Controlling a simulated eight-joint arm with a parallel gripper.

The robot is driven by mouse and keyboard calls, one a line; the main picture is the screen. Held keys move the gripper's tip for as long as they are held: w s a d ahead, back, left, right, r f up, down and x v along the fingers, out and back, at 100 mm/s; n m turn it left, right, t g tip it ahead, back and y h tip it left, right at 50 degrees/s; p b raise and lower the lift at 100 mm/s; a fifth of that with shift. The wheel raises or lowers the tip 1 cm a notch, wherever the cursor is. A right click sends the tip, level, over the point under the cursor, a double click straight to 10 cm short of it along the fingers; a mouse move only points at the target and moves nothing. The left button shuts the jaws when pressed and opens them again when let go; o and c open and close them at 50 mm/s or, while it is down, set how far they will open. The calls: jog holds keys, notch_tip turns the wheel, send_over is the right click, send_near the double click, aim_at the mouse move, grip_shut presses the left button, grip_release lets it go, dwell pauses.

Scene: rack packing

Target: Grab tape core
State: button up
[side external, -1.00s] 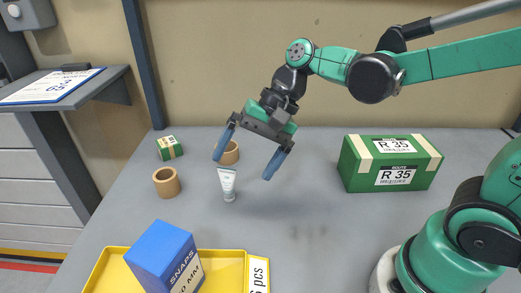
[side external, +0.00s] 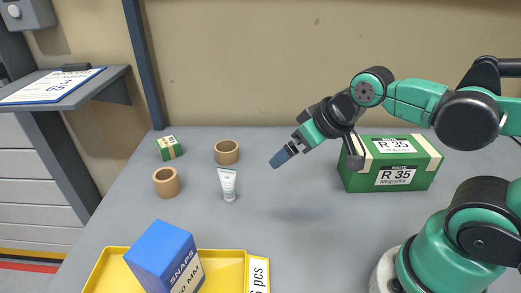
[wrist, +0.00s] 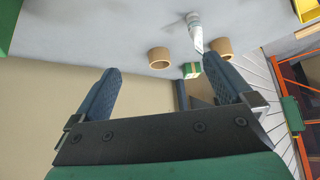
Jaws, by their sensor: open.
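Two brown tape cores are on the grey table. One tape core (side external: 227,152) stands at the back, behind a white tube; the other tape core (side external: 166,182) is nearer and to the left. In the wrist view one tape core (wrist: 159,58) lies beyond the gap between my fingers and the other (wrist: 221,47) is near the right finger's tip. My gripper (side external: 277,160) is open and empty, raised above the table to the right of both cores. It also shows in the wrist view (wrist: 165,78), with its two blue fingers spread apart.
A small green box (side external: 169,147) is at the back left. A large green box (side external: 420,158) is at right. A yellow bin (side external: 225,268) holding a blue box (side external: 160,255) is in front.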

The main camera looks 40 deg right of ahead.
dwell(0.4)
jog(key=m+y, duration=1)
jog(key=m, duration=1.4)
send_over(227, 149)
jog(key=s+d, duration=0.2)
jog(key=s, duration=0.3)
jog(key=shift+g, duration=0.3)
notch_tip(227, 149, down, 10)
jog(key=shift+d+r, duration=0.1)
jog(key=shift+d+f, duration=0.1)
jog(key=shift+f, duration=0.2)
jog(key=shift+w+f+m, duration=0.15)
jog(key=shift+f+m, duration=0.1)
jog(key=shift+m, duration=0.15)
jog(key=shift+x, duration=2.7)
jog(key=shift+r, duration=0.1)
jog(key=c, duration=1.1)
